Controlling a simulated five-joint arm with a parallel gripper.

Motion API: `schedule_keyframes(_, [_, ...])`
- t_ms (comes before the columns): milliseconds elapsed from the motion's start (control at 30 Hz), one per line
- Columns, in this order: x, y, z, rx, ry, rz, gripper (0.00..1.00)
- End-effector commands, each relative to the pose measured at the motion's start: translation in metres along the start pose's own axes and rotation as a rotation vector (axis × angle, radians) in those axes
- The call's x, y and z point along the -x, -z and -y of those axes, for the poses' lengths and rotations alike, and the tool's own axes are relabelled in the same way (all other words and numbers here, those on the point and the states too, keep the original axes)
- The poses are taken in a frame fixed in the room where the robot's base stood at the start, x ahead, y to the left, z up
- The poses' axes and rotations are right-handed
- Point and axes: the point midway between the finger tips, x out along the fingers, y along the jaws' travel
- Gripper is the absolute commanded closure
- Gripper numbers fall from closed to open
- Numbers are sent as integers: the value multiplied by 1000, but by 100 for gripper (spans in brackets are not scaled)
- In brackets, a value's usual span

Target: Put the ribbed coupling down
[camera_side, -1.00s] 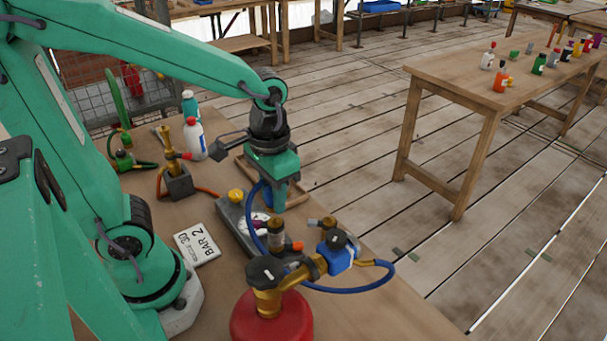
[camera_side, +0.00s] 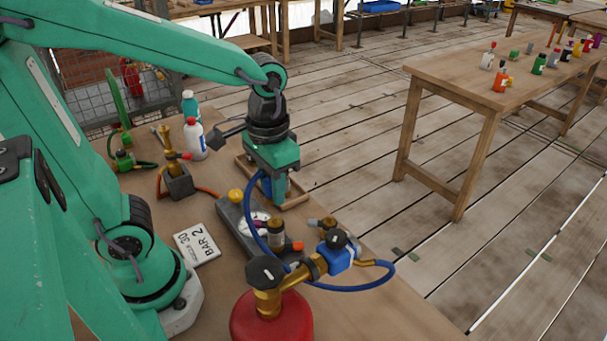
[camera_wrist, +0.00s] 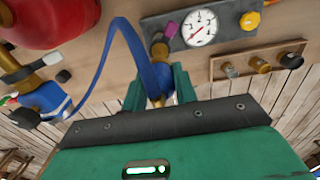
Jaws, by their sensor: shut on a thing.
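My gripper (camera_side: 272,196) is shut on the ribbed coupling, a blue piece on the end of a blue hose. In the wrist view the coupling (camera_wrist: 158,82) sits between the green jaws, partly hidden by them. The blue hose (camera_wrist: 123,40) arcs from it toward the red tank's valve. A brass fitting (camera_wrist: 160,50) at the grey gauge block (camera_wrist: 181,28) lies close beyond the jaws in the wrist view. I cannot tell whether it touches the coupling. In the side view my gripper is above the bench, behind the gauge block (camera_side: 228,216).
A wooden rack (camera_wrist: 258,62) with three fittings lies beside the gauge block, near the bench edge. The red tank (camera_side: 270,318) with brass valve stands in front. A white bottle (camera_side: 195,140) and a brass torch stand (camera_side: 178,183) are at left. The front right bench is clear.

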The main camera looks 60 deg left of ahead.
Motion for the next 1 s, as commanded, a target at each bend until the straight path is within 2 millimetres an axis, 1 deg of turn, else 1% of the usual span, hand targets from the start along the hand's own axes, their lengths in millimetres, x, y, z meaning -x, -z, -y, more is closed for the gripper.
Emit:
schedule_keyframes(400, [0, 0, 0, 0, 0, 0, 100])
schedule_keyframes(567, [-1, 4, -3, -1, 0, 1, 100])
schedule_keyframes(767, [-5, 20, -12, -2, 0, 1, 100])
schedule_keyframes(1000, [-17, 52, -34, -4, 1, 3, 100])
